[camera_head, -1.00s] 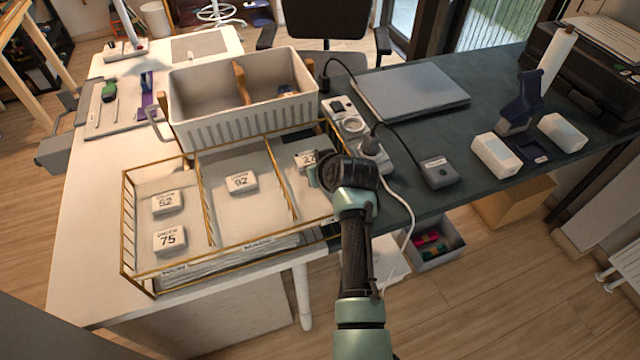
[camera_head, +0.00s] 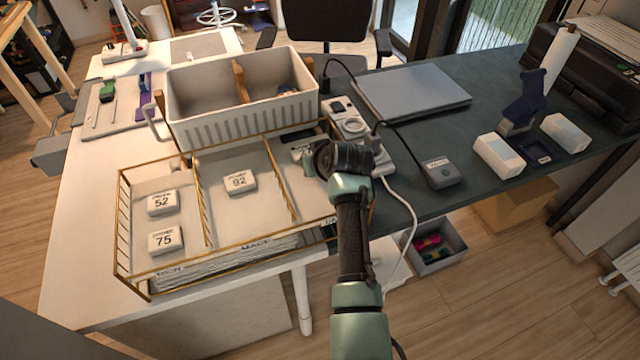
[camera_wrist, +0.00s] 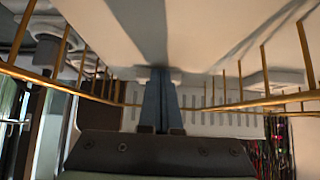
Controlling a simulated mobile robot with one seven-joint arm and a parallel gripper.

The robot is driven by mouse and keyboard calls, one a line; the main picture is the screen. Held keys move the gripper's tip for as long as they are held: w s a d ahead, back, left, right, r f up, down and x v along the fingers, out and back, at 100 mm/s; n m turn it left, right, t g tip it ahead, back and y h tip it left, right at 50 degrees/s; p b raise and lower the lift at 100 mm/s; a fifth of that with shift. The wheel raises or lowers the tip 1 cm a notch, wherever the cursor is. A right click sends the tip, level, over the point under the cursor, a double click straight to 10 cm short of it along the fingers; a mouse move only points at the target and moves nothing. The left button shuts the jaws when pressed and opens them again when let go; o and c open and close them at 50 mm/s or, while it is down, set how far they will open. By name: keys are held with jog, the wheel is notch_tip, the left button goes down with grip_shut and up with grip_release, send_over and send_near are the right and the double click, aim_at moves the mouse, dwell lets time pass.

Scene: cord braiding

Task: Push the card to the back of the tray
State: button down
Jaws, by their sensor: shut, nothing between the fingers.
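The tray (camera_head: 195,208) is a gold wire rack with three compartments on the white table. My gripper (camera_head: 303,155) is shut in its right compartment, low and toward the back. Its shut blue-grey fingers show in the wrist view (camera_wrist: 160,100), pointing between the wire rails with nothing visible between them. The card marked 27, the one in that compartment a second ago, cannot be made out now; my gripper covers that area. A dark patch (camera_head: 297,135) shows at the back of the compartment. A card marked 92 (camera_head: 240,182) lies in the middle compartment.
Cards marked 52 (camera_head: 163,202) and 75 (camera_head: 166,242) lie in the left compartment. A white bin (camera_head: 245,122) stands directly behind the tray. A power strip (camera_head: 352,122) with plugs and a white cable lies close to my gripper's right.

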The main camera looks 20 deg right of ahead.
aim_at(305, 151)
jog(key=shift+w+b, duration=1.65)
jog(key=shift+b, duration=0.15)
jog(key=shift+r, duration=0.1)
jog(key=shift+s+r+p, duration=0.3)
jog(key=shift+r+p, duration=0.35)
jog(key=shift+p, duration=0.5)
jog(key=p+v, duration=0.2)
jog(key=p, duration=0.1)
jog(key=p+v, duration=0.2)
jog(key=shift+w+r, duration=0.2)
jog(key=shift+r, duration=0.15)
